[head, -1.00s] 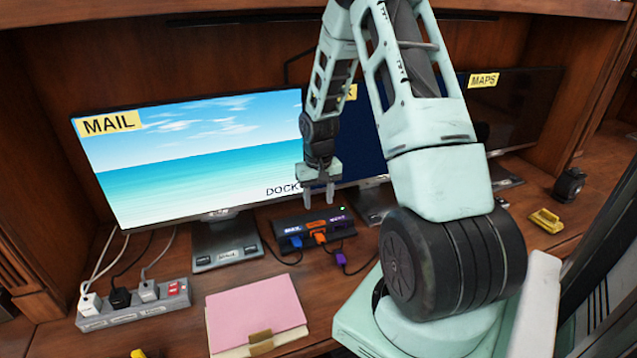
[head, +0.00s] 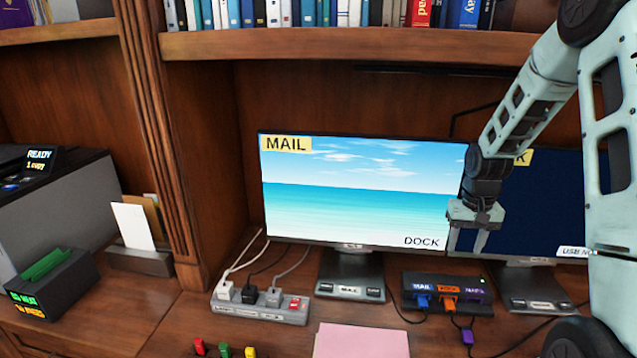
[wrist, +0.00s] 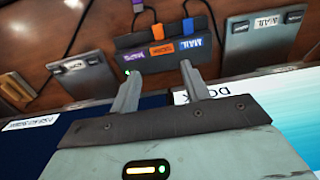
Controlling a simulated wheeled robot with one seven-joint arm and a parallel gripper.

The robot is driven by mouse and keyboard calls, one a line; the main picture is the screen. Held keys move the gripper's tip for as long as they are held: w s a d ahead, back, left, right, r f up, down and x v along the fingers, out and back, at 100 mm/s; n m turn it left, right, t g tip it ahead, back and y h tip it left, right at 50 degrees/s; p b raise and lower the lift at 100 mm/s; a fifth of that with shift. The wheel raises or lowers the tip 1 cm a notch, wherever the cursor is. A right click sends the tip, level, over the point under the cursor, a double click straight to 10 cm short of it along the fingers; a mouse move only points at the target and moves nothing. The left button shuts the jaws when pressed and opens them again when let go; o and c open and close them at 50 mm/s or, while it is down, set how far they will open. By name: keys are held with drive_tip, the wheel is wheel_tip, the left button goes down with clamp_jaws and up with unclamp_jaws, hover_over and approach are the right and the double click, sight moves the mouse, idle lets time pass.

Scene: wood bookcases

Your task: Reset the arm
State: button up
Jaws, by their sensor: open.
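My gripper (head: 480,240) hangs at the end of my arm on the right of the head view, in front of the gap between the two monitors. Its two fingers point down and stand apart with nothing between them. The wrist view shows the same open fingers (wrist: 158,88), with the black dock (wrist: 165,58) beyond them.
The MAIL monitor (head: 350,195) shows a beach, and a dark blue monitor (head: 540,205) stands right of it. A power strip (head: 262,308), pink folder (head: 362,342) and small colored items (head: 225,350) lie on the desk. A shelf of books (head: 350,45) runs above.

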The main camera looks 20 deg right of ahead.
drive_tip(key=a+r+n, duration=0.3)
drive_tip(key=a+r, duration=0.1)
drive_tip(key=a, duration=0.9)
drive_tip(key=a+r+n, duration=0.3)
drive_tip(key=a, duration=1)
drive_tip(key=s+a+r+n, duration=0.1)
drive_tip(key=s+a+n, duration=0.3)
drive_tip(key=s+a, duration=0.4)
drive_tip(key=s+a+r+n, duration=0.2)
drive_tip(key=s+a+n, duration=0.2)
drive_tip(key=s+a, duration=0.4)
drive_tip(key=s, duration=0.3)
drive_tip(key=shift+s+r+y, duration=0.3)
